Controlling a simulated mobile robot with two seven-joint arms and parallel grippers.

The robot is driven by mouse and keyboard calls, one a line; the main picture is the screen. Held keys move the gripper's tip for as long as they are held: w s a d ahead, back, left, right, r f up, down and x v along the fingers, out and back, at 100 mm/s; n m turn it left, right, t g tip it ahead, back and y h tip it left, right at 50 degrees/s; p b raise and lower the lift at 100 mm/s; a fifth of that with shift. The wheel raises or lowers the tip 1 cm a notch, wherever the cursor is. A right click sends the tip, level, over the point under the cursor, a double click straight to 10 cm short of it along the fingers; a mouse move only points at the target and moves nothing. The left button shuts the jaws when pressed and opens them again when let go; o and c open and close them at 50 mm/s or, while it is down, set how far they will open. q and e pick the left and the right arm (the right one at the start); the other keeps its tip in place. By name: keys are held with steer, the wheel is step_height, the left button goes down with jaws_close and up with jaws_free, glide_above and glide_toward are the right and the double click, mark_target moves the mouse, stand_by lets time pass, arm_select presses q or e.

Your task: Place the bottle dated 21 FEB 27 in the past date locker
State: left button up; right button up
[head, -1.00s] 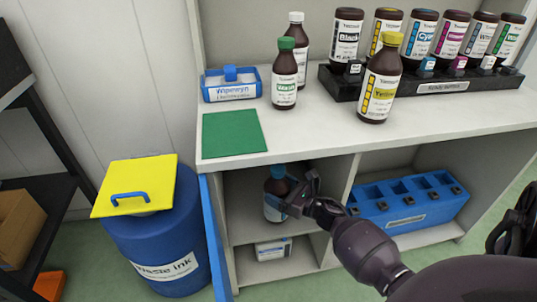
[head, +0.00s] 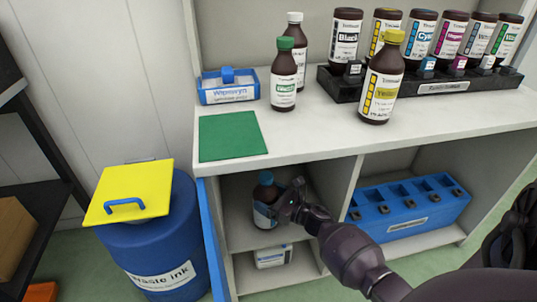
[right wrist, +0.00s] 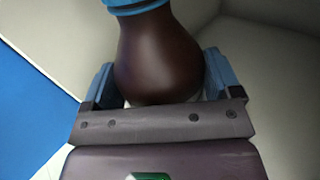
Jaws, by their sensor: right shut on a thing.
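A dark brown bottle with a blue cap (head: 266,194) stands upright inside the left, blue-doored locker compartment (head: 238,238) under the counter. My right gripper (head: 278,206) reaches into that compartment and is shut on the bottle. In the right wrist view the brown bottle (right wrist: 158,55) sits between the two blue fingers. The bottle's date cannot be read; most of its label is hidden or turned away. Whether its base touches the shelf is unclear. My left gripper is not in view.
The open blue door (head: 211,240) stands at the compartment's left, beside a blue waste ink drum (head: 165,240) with a yellow lid. A small white box (head: 273,256) lies below. Several bottles, a green mat (head: 232,137) and a blue wipes tray (head: 230,95) are on the counter.

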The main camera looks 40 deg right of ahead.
steer(key=shift+f, duration=0.15)
steer(key=o, duration=0.8)
steer(key=shift+f, duration=0.15)
steer(key=shift+c, duration=0.2)
steer(key=shift+o, duration=1.4)
steer(key=shift+r, duration=0.35)
steer(key=shift+s+r, duration=0.1)
steer(key=shift+s, duration=0.05)
steer(key=p+v, duration=0.1)
steer(key=v, duration=1)
steer(key=shift+s, duration=0.35)
